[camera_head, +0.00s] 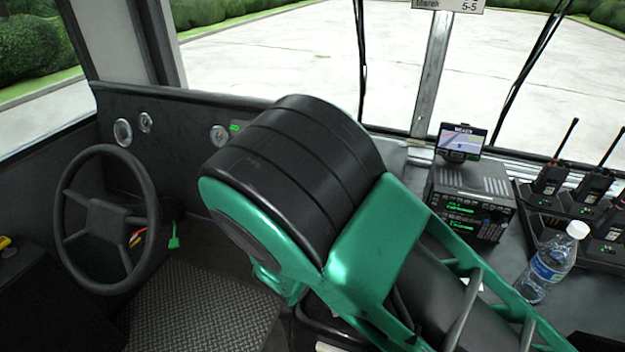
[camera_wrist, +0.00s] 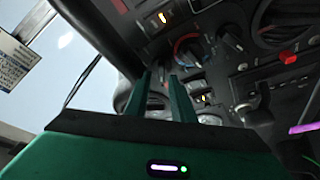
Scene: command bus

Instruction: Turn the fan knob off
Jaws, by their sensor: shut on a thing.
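In the wrist view the two green fingers of my gripper (camera_wrist: 161,76) reach up to a dark dashboard panel. Their tips are close together, with a narrow dark piece between them that looks like the fan knob (camera_wrist: 161,72). The knob is mostly hidden by the fingers and shadow, so its pointer and setting cannot be read. Another dark knob with a red and blue arc (camera_wrist: 187,46) sits just beyond the right finger. In the head view my green and black arm covers the panel, and my gripper is hidden behind it.
A steering wheel (camera_head: 107,222) stands at the left. A radio unit (camera_head: 470,200), a small screen (camera_head: 461,139), a water bottle (camera_head: 552,262) and several handheld radios stand at the right. In the wrist view, lit switches (camera_wrist: 207,98) and a red button (camera_wrist: 287,57) are near the fingers.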

